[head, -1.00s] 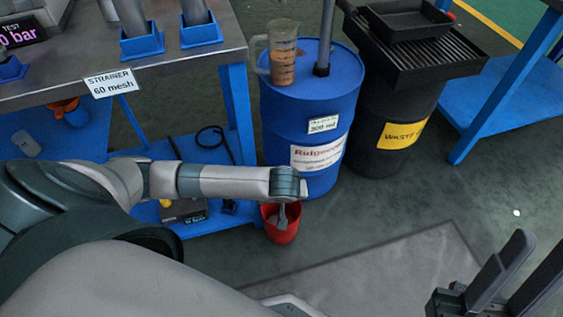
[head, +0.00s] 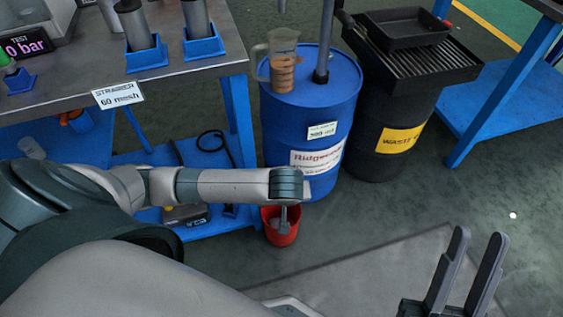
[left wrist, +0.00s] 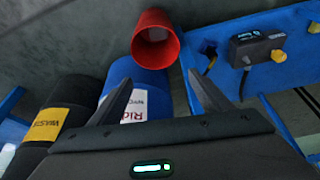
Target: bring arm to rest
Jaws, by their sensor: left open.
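My left arm comes in from the left in the head view. Its gripper (head: 283,218) hangs down at the arm's end, seen edge-on in front of the red bucket (head: 270,236). In the left wrist view its two fingers (left wrist: 158,84) stand apart with nothing between them; the red bucket (left wrist: 156,40) shows beyond the fingertips. My right gripper (head: 477,240) is at the lower right of the head view. Its two fingers point up, apart and empty, over the floor.
A blue drum (head: 300,128) carries a jug of brown liquid (head: 284,68). A black waste drum (head: 377,115) with a grate and tray stands beside it. A workbench (head: 205,60) with blue holders is at left, a blue stand (head: 510,105) at right. Floor at lower right is open.

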